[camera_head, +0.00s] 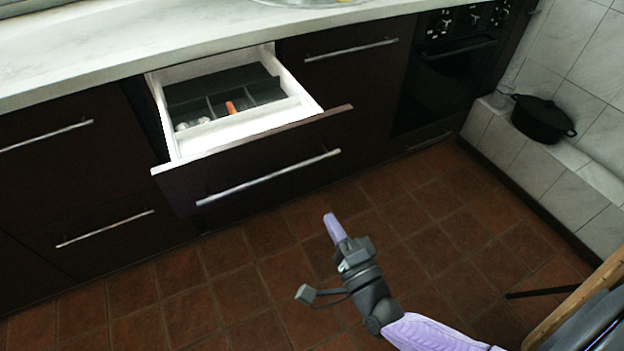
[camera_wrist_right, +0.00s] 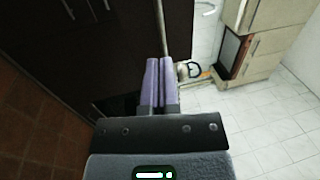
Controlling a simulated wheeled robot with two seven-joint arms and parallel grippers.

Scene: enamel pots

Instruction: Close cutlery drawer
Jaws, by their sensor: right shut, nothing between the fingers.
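The cutlery drawer (camera_head: 245,126) is pulled out from under the worktop. It has a white box, a dark divided tray (camera_head: 215,103) with an orange-handled item (camera_head: 231,108) in it, and a dark front (camera_head: 185,188) with a long metal handle (camera_head: 270,178). My right gripper (camera_head: 328,218) is in front of the drawer, near the right end of its handle, its pale purple fingers pointing toward the cabinets. In the wrist view its fingers (camera_wrist_right: 158,65) are together and empty, with a metal bar (camera_wrist_right: 161,30) beyond their tips. Whether they touch it is unclear. My left gripper is out of view.
The marble-look worktop (camera_head: 150,45) runs above dark closed drawers. An oven (camera_head: 445,80) is to the right. A black pot (camera_head: 541,119) stands on a tiled ledge. The brown tiled floor (camera_head: 250,270) before the drawer is clear. A wooden-edged piece (camera_head: 580,300) is at lower right.

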